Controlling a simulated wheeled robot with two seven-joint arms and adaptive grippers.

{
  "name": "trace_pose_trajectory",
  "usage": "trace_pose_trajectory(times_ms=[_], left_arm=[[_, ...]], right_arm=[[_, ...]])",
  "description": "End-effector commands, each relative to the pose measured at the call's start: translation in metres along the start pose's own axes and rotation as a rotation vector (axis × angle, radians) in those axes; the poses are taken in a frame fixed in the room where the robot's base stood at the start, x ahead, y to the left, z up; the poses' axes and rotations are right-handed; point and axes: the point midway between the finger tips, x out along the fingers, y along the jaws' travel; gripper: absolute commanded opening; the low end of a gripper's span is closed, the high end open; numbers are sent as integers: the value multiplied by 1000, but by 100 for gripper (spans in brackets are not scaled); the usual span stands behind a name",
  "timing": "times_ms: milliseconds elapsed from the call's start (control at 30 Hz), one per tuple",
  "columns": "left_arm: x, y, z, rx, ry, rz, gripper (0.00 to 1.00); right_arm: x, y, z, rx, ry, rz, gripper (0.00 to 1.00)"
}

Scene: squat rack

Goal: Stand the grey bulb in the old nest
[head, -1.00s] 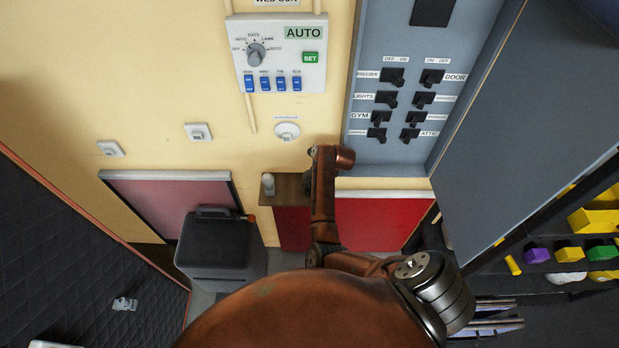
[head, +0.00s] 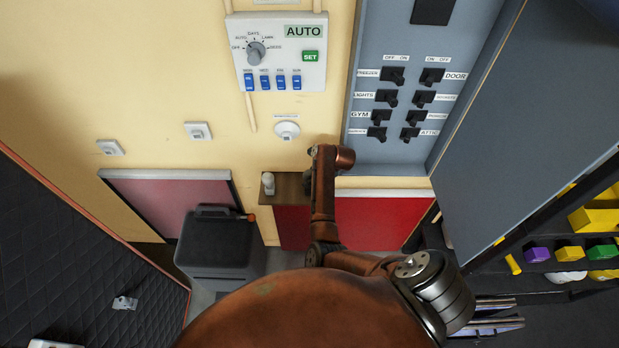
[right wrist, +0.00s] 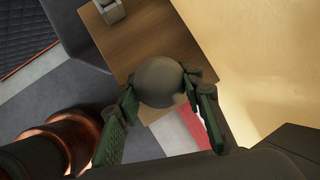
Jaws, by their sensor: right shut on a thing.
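The grey bulb (right wrist: 161,82) is round, and in the right wrist view it sits between the two fingers of my right gripper (right wrist: 163,98). The gripper is shut on it. The bulb is over or near the brown wooden top (right wrist: 140,45); I cannot tell the gap. In the head view my right arm reaches toward that wooden top (head: 291,187), and the arm hides the fingers and bulb. A small pale grey fitting (head: 268,184) stands on the top's left part. It also shows in the right wrist view (right wrist: 110,10). I cannot make out which thing is the old nest. My left gripper is not in view.
The cream wall (right wrist: 260,60) is close beside my right gripper. A dark grey bin (head: 215,245) stands left of the wooden top. A timer panel (head: 278,55) and a grey switch cabinet (head: 405,145) are on the wall above. A black quilted mat (head: 60,240) is at left.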

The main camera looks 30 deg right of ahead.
Motion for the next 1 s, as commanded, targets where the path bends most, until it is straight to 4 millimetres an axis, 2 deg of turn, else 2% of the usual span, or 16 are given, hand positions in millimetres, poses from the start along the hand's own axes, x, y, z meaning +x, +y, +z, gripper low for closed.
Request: trace_pose_trajectory(times_ms=[1000], left_arm=[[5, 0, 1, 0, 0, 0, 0]], right_arm=[[13, 2, -7, 0, 0, 0, 0]])
